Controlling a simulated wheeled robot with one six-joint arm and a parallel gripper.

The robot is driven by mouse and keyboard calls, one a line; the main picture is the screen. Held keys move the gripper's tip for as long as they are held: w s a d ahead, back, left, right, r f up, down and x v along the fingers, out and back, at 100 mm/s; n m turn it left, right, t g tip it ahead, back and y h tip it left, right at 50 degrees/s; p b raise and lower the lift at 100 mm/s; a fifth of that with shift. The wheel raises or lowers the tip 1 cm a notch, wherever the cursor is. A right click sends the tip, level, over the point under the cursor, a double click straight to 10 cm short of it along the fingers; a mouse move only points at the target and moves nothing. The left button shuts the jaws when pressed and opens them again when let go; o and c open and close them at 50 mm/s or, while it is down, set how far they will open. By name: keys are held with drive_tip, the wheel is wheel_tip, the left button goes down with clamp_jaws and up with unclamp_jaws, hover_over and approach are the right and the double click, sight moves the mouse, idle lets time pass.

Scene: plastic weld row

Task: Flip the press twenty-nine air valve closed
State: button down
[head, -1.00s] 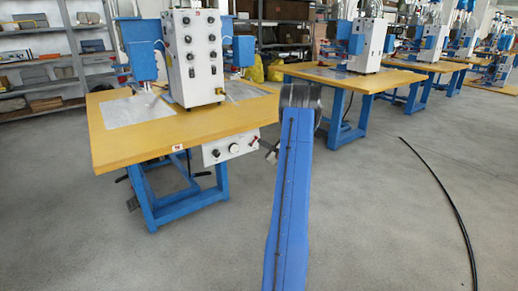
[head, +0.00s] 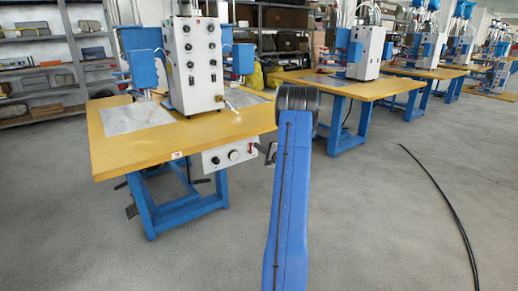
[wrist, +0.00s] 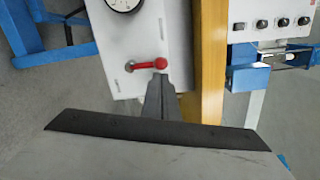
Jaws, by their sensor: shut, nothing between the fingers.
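The air valve has a red lever handle (wrist: 147,65) on a white panel in the wrist view. The handle lies crosswise in that picture, with its rounded hub at the right end. My gripper (wrist: 160,82) is shut and empty, its tips just below the hub; I cannot tell whether they touch it. In the head view the white panel (head: 230,156) hangs under the front edge of the near press's yellow table (head: 135,150). My gripper (head: 270,152) is at the panel's right end, mostly hidden behind my blue arm.
A round gauge (wrist: 124,3) sits on the panel above the handle. A white control box (head: 195,65) stands on the near table. More presses on yellow tables recede right. A black cable (head: 440,195) lies on the floor at right. Shelves (head: 40,65) stand at back left.

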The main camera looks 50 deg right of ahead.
idle(0.8)
drive_tip(key=s+d, duration=0.1)
drive_tip(key=s, duration=1)
drive_tip(key=shift+s+d+f, duration=0.25)
drive_tip(key=shift+d+f, duration=0.05)
drive_tip(key=shift+f, duration=0.1)
